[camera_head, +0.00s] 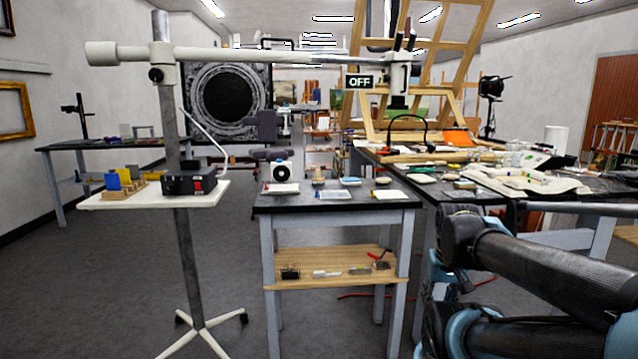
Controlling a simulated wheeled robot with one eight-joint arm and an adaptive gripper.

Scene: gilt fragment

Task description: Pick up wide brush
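I cannot pick out a wide brush with certainty; things are small at this distance. On the wooden lower shelf (335,286) of the small table, a pale flat item with a short handle (326,273) could be a brush. Beside it lie a black item (290,273), a small tan item (360,270) and a dark item with a red part (380,261). My arm with black links and blue joints fills the lower right. I cannot make out my gripper's fingers in this view.
The small dark-topped table (335,204) holds a white-faced device (280,172), flat pads and small dishes. A rolling stand (185,260) with a tray is at left. A cluttered long table (440,185) stands at right. Floor is open between stand and small table.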

